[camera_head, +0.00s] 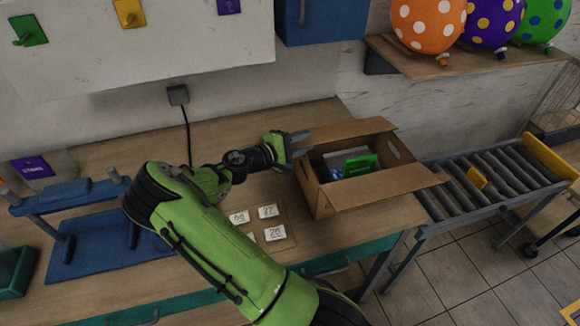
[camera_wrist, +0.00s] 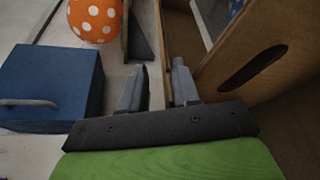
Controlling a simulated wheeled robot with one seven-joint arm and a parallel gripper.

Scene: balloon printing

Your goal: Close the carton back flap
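An open brown carton (camera_head: 319,192) stands at the right end of the wooden table. Its back flap (camera_head: 345,131) sticks up and outward along the far edge, and its front flap (camera_head: 380,190) is folded outward. A green item (camera_head: 360,165) and blue-and-white contents show inside. My gripper (camera_head: 301,138) is at the back left corner of the carton, by the left end of the back flap. In the wrist view my gripper (camera_wrist: 160,88) has its two fingers apart. A thin brown cardboard edge (camera_wrist: 164,45) runs between them; contact cannot be told.
A carton wall with a hand hole (camera_wrist: 252,66) is close to the right finger. A blue cabinet (camera_head: 320,20) hangs above, and a wooden shelf (camera_head: 460,60) holds balloons. A roller conveyor (camera_head: 490,180) adjoins the table. Number cards (camera_head: 267,211) lie before the carton.

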